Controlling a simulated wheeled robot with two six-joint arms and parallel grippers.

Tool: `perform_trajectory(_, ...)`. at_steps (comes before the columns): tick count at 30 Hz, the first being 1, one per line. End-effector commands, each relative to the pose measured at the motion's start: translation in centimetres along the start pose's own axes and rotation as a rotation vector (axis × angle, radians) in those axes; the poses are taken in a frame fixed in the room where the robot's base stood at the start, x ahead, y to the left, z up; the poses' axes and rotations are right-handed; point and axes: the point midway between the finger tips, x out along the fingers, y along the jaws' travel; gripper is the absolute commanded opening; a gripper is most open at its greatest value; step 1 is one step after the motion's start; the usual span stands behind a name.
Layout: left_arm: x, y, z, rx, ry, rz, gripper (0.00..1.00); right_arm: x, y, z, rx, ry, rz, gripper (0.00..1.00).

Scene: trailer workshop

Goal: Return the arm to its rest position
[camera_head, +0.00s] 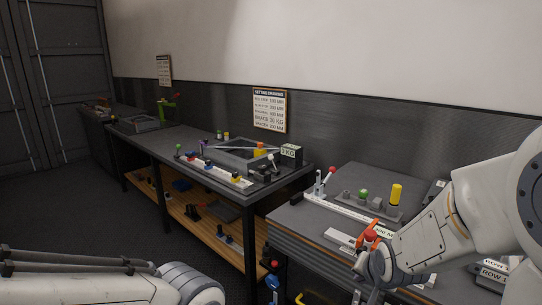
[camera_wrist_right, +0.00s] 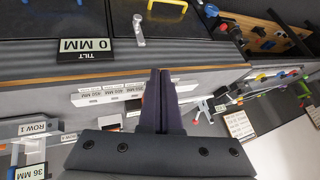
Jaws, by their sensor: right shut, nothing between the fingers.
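My right arm (camera_head: 440,225) reaches in from the right over the near bench.
The near bench (camera_head: 290,215) holds a fixture with a yellow cylinder (camera_head: 396,194) and a green knob (camera_head: 364,193).

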Motion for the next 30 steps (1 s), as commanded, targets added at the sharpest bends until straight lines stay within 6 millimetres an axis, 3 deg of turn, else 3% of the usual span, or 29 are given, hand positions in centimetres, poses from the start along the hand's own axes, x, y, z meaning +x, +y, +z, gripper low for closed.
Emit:
perform_trajectory(1, 0.0, 0.0, 0.0, 0.000, 0.000, 0.000, 0.50, -0.9, -2.0, 2.4, -0.104, -0.060, -0.018, 0.00)
perform_trajectory(6, 0.0, 0.0, 0.0, 0.000, 0.000, 0.000, 0.50, -4.8, -5.4, 10.6, -0.463, -0.263, -0.044, 0.00)
perform_trajectory(12, 0.0, 0.0, 0.0, 0.000, 0.000, 0.000, 0.50, -10.9, -6.0, 19.3, -0.888, -0.494, -0.112, 0.00)
perform_trajectory(15, 0.0, 0.0, 0.0, 0.000, 0.000, 0.000, 0.50, -13.5, -5.2, 22.2, -1.056, -0.583, -0.142, 0.00)
perform_trajectory(21, 0.0, 0.0, 0.0, 0.000, 0.000, 0.000, 0.50, -16.3, -3.6, 24.6, -1.233, -0.679, -0.175, 0.00)
perform_trajectory(30, 0.0, 0.0, 0.0, 0.000, 0.000, 0.000, 0.50, -16.5, -3.4, 24.8, -1.250, -0.690, -0.177, 0.00)
